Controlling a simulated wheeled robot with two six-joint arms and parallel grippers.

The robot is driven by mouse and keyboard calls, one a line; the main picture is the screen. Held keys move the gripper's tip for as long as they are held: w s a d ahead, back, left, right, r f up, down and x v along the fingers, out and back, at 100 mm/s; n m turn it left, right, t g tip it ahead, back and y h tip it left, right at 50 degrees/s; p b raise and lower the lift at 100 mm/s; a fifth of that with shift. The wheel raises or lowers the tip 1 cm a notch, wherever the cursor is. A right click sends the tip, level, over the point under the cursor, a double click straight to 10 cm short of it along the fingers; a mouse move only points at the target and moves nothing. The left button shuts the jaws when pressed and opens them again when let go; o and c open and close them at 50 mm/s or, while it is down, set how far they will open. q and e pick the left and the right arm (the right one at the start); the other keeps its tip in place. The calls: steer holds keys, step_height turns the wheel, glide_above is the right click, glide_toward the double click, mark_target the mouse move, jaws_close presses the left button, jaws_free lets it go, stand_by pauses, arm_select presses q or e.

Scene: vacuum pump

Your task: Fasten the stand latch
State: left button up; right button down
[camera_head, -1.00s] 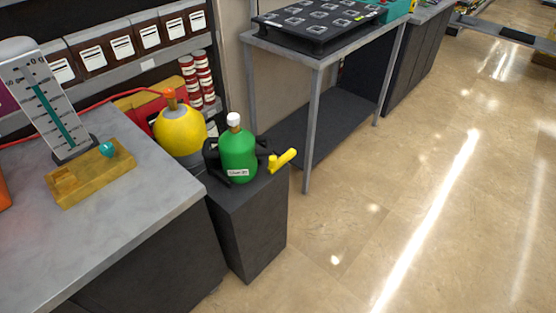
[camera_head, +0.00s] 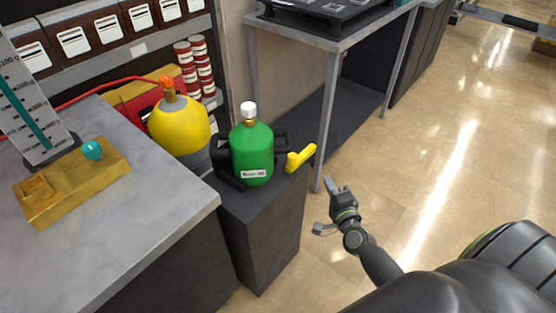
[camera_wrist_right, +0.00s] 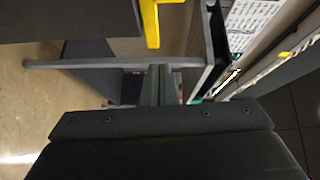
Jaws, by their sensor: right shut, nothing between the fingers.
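The green bottle (camera_head: 252,152) with a white cap stands upright in a black holder (camera_head: 227,165) on a dark stand (camera_head: 262,225). A yellow latch lever (camera_head: 301,158) sticks out at the stand's right side, tilted up to the right. It also shows as a yellow bar at the top of the right wrist view (camera_wrist_right: 150,22). My right gripper (camera_head: 333,186) is shut and empty, just below and right of the lever and apart from it. My left gripper is not in view.
A grey workbench (camera_head: 130,235) at left carries a gauge on a brass block (camera_head: 75,182). A yellow tank (camera_head: 180,125) stands behind the bottle's left. A metal table (camera_head: 320,35) with a leg is close behind my right gripper.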

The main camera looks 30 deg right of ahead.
mark_target(304, 161)
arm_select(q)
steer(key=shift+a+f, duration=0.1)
arm_select(e)
steer(key=shift+w+a+r+m, duration=0.3)
steer(key=shift+w+r, duration=0.25)
steer(key=shift+r, duration=0.25)
steer(key=w, duration=0.6)
steer(key=w+a, duration=0.1)
steer(key=w, duration=0.2)
steer(key=shift+w, duration=0.2)
steer(key=shift+a, duration=0.3)
steer(key=shift+s+a, duration=0.1)
steer(key=shift+a, duration=0.1)
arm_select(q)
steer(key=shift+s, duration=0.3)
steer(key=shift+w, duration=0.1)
